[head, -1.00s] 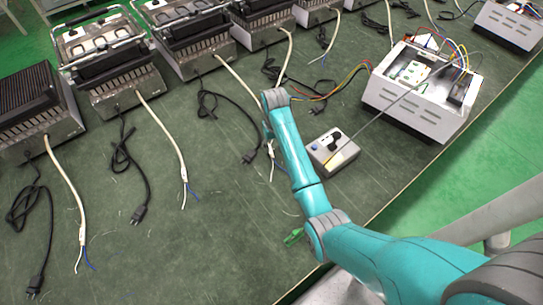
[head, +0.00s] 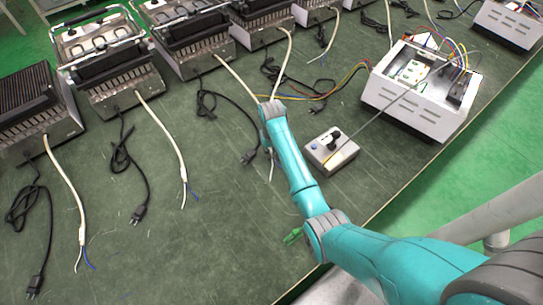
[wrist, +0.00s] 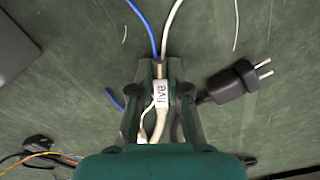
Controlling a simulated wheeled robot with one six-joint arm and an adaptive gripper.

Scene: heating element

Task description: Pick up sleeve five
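Sleeve five (wrist: 161,88) is a small white sleeve with the printed word "five", on a pale cable. In the wrist view it sits between the two dark green fingers of my gripper (wrist: 161,72), which have come together on either side of it. The fingers appear shut on it. A blue and a white wire run out past the fingertips. In the head view my arm (head: 288,155) hides the gripper and the sleeve; only a bit of cable end (head: 271,168) shows below the wrist.
A black plug (wrist: 240,80) lies close to the right finger in the wrist view. A grey control box (head: 330,150) stands right of my arm, with an open white wiring box (head: 415,110) behind. Several contact grills (head: 110,80) line the back.

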